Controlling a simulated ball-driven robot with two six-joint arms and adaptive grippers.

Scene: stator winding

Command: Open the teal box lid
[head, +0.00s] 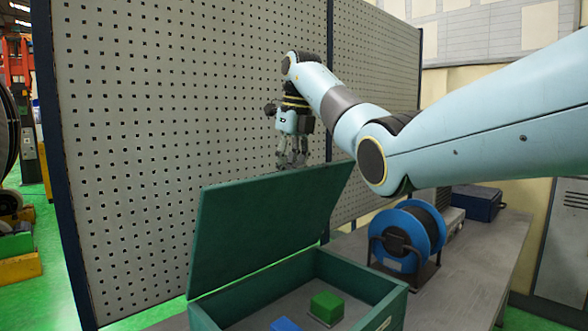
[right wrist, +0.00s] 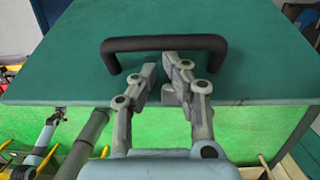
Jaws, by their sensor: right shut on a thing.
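The teal box (head: 362,276) stands on the bench at the bottom of the head view. Its lid (head: 262,222) is raised, tilted steeply up, and the box's inside shows. My right gripper (head: 291,163) is at the lid's upper edge. In the right wrist view the lid (right wrist: 60,75) carries a black bar handle (right wrist: 120,46). The handle is hidden behind the lid in the head view. My left gripper does not show in the head view.
A green block (head: 326,305) and a blue block (head: 285,325) lie inside the box. A blue cable reel (head: 405,238) stands on the bench just right of the box, with a dark blue case (head: 478,203) behind it. A perforated panel (head: 150,120) rises behind the lid.

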